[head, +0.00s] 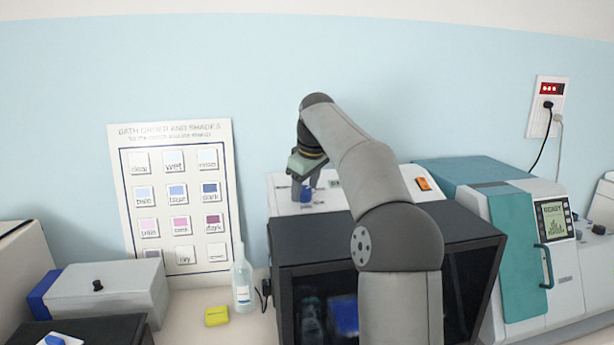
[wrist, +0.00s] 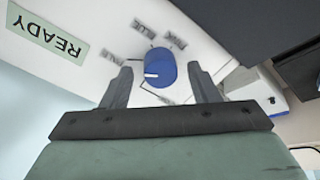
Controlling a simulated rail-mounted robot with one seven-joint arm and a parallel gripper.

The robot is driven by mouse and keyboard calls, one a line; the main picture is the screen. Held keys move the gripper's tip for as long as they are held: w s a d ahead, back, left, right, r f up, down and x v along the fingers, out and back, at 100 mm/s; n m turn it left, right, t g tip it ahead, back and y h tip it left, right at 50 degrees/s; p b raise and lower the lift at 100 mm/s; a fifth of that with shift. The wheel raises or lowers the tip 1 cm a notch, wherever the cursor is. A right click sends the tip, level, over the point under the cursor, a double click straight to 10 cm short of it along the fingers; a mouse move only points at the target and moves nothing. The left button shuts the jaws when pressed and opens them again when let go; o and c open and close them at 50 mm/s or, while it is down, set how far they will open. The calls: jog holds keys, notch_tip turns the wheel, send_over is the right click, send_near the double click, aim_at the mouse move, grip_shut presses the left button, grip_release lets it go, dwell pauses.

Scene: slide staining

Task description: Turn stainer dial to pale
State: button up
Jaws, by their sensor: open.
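The stainer dial is a blue round knob (wrist: 160,68) on the white sloped top of the stainer (wrist: 85,50). A white mark on the knob points to the left in the wrist view. Small labels stand around it; I read blue and pink at the top, and the one at left (wrist: 122,61) is hard to read. My gripper (wrist: 165,78) is open, its two fingers on either side of the knob with gaps. In the head view my gripper (head: 306,176) points down over the knob (head: 306,195), partly hiding it.
A READY display (wrist: 48,34) is beside the dial. The stainer has a dark-windowed front (head: 310,290) and an orange switch (head: 423,184). A teal-and-white machine (head: 515,250) stands right. A bottle (head: 242,280), yellow block (head: 216,316) and shade chart (head: 122,195) are left.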

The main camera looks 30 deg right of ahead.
jog(key=v, duration=1.1)
jog(key=shift+r, duration=0.3)
jog(key=shift+s, duration=0.1)
